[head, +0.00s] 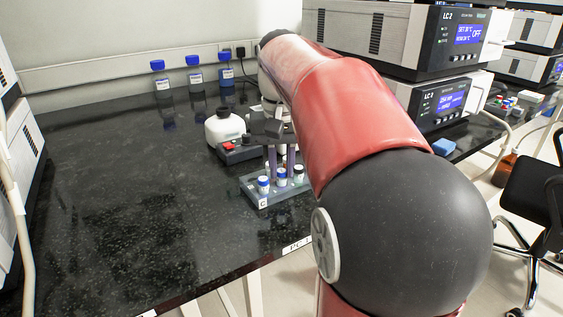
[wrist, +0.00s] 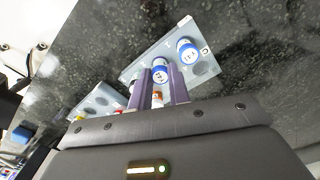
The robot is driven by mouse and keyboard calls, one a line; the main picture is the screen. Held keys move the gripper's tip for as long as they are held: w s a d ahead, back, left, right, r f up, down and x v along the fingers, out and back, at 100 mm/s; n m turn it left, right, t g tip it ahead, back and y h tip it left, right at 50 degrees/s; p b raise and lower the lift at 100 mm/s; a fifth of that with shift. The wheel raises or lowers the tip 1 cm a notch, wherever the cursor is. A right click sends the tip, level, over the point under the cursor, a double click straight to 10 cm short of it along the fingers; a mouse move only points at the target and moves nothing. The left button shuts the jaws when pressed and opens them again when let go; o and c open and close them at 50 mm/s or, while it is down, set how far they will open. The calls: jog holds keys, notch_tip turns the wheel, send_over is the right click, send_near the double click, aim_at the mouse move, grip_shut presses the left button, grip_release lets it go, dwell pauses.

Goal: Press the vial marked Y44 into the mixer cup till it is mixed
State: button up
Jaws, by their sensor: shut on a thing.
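My gripper (wrist: 160,78) has two purple fingers and reaches down at the vial rack (head: 276,198). It is shut on a vial there; the picture does not make clear which. Between the fingers show a blue-capped vial (wrist: 160,63) and, nearer my palm, a white and orange vial (wrist: 157,98). Another blue-capped vial (wrist: 187,47) stands at the rack's lettered C corner, also seen in the head view (head: 263,185). Cap marks are too small to read surely, so I cannot tell which is Y44. A device with a dark base and red button (head: 228,146) stands behind the rack. I cannot make out its cup.
A white round container with a black top (head: 225,127) stands by the device. Several blue-capped bottles (head: 195,80) stand along the back wall. Stacked LC instruments (head: 440,100) rise on the right, near my arm. The dark bench (head: 130,190) is clear on the left.

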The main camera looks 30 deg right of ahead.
aim_at(282, 171)
jog(key=o, duration=1.2)
jog(key=shift+o, duration=0.2)
jog(key=shift+f, duration=0.1)
jog(key=shift+r+p, duration=0.75)
jog(key=shift+r, duration=2.3)
